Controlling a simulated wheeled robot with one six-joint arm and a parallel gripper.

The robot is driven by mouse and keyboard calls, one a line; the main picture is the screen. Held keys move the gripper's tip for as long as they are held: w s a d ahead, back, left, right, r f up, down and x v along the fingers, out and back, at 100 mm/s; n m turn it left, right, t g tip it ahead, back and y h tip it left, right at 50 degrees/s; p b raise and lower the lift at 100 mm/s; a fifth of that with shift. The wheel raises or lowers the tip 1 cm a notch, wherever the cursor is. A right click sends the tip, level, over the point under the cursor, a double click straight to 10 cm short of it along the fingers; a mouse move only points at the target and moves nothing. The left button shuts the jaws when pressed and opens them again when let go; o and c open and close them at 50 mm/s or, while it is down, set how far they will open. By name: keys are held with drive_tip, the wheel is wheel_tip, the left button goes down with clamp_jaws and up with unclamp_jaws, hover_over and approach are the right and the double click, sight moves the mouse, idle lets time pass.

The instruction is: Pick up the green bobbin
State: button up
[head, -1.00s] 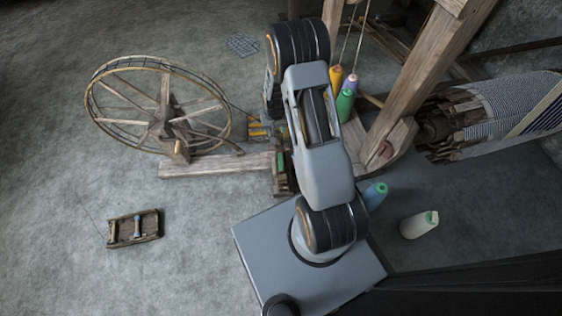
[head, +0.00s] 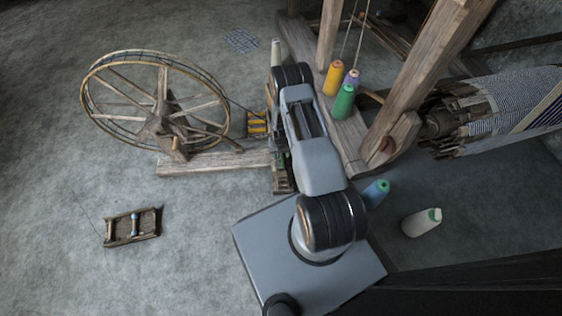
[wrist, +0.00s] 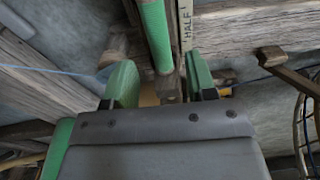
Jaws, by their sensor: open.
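In the wrist view, a green cylinder (wrist: 154,32), which looks like the green bobbin, stands at the top middle. My gripper (wrist: 163,78) is open, its two green fingers apart below it. The cylinder lies beyond the fingertips, roughly in line with the gap, and no grip on it shows. In the head view, small green parts (head: 282,160) show beside the wooden frame at the wheel's right, partly hidden by my arm. The gripper cannot be made out there. A green cone of thread (head: 344,102) stands on the loom's base beam.
A spinning wheel (head: 160,115) stands left of my arm. Orange (head: 333,78) and purple (head: 351,80) cones stand near the green cone. Blue (head: 376,193) and white (head: 422,222) cones are on the floor at right. A small wooden frame (head: 133,227) lies on open floor at left.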

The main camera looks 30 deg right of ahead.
sight(281, 159)
drive_tip(key=shift+f+b, duration=1.65)
drive_tip(key=shift+f, duration=1.2)
drive_tip(key=shift+r, duration=0.1)
clamp_jaws()
drive_tip(key=shift+r, duration=0.1)
